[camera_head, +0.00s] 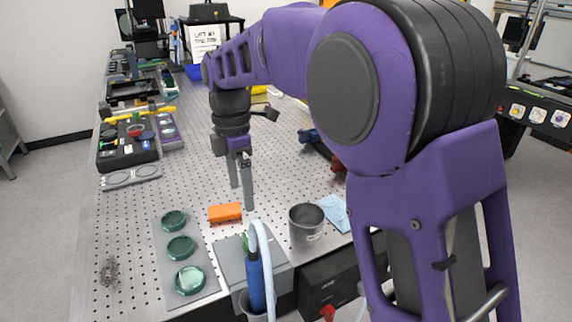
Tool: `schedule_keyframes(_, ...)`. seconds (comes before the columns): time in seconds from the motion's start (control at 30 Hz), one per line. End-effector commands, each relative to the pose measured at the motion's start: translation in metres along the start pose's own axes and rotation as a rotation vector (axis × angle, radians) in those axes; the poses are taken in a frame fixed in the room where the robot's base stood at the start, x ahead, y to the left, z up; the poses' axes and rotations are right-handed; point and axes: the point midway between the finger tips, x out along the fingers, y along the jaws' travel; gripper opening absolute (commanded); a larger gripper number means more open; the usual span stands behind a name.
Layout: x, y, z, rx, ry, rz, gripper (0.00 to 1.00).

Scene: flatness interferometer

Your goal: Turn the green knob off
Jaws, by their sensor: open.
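My gripper (241,197) hangs from my purple arm over the perforated table, fingers pointing down and apart, with nothing between them. A small green part (245,242) shows at the back of the grey box near the table's front edge, partly hidden by a blue bottle (255,283) and a pale hose. I cannot tell whether this part is the green knob or how it is turned. My gripper is above and behind it, apart from it.
An orange block (225,212) and a dark grey cup (306,223) stand near the grey box (232,268). A plate with several green glass discs (181,247) lies to the left. A tool tray (126,157) is farther back. My arm hides much of the right side.

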Motion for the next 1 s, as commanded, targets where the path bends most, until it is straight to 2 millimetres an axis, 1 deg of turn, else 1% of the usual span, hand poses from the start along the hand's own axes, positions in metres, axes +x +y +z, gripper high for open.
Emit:
schedule_keyframes(0.03, -0.041, -0.004, -0.001, -0.001, 0.000, 0.086, 1.00)
schedule_keyframes(0.07, -0.038, -0.003, -0.001, -0.001, 0.000, 0.084, 1.00)
schedule_keyframes(0.17, -0.019, -0.002, -0.001, -0.001, 0.000, 0.078, 1.00)
schedule_keyframes(0.5, 0.055, 0.004, -0.002, -0.002, 0.001, 0.076, 1.00)
schedule_keyframes(0.7, 0.095, 0.007, -0.001, -0.003, 0.000, 0.078, 1.00)
schedule_keyframes(0.83, 0.114, 0.009, -0.002, -0.002, 0.001, 0.078, 1.00)
schedule_keyframes(1.0, 0.126, 0.010, -0.002, -0.002, 0.001, 0.080, 1.00)
